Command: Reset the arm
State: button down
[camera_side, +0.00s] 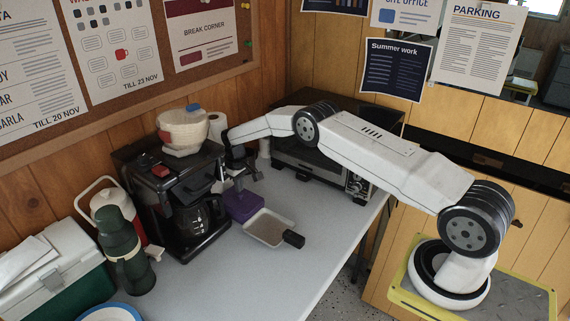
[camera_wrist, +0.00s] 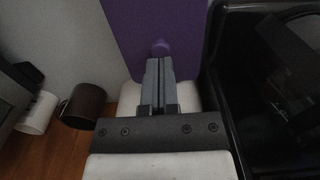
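My gripper (camera_side: 248,175) hangs at the end of my arm over the grey counter (camera_side: 215,275), between the coffee maker and the oven. In the wrist view its two fingers (camera_wrist: 160,85) lie close together, with only a thin line between them and nothing visibly held. Their tips are close to a small purple knob (camera_wrist: 160,46) on a purple surface (camera_wrist: 150,22). In the side view a purple box (camera_side: 243,205) stands on the counter just below my gripper. I cannot tell whether the fingertips touch the knob.
A black coffee maker (camera_side: 160,210) with a glass pot stands left of my gripper. A toaster oven (camera_side: 300,178) stands behind. A shallow pan (camera_side: 268,228) with a dark handle lies in front. A green flask (camera_side: 122,248) stands left. The wrist view shows a brown mug (camera_wrist: 83,105).

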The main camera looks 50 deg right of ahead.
jog(key=shift+f, duration=0.7)
dwell(0.3)
jog(key=shift+r, duration=0.1)
jog(key=shift+r, duration=3.45)
jog(key=s+a+r+t, duration=0.1)
jog(key=s+a+r, duration=0.2)
jog(key=s, duration=0.8)
jog(key=s+a+r, duration=0.4)
jog(key=s, duration=0.7)
jog(key=s+a+r+t, duration=0.1)
jog(key=s+a+r, duration=0.3)
jog(key=s, duration=0.7)
jog(key=shift+a+r+t, duration=0.25)
jog(key=shift+a+t, duration=0.05)
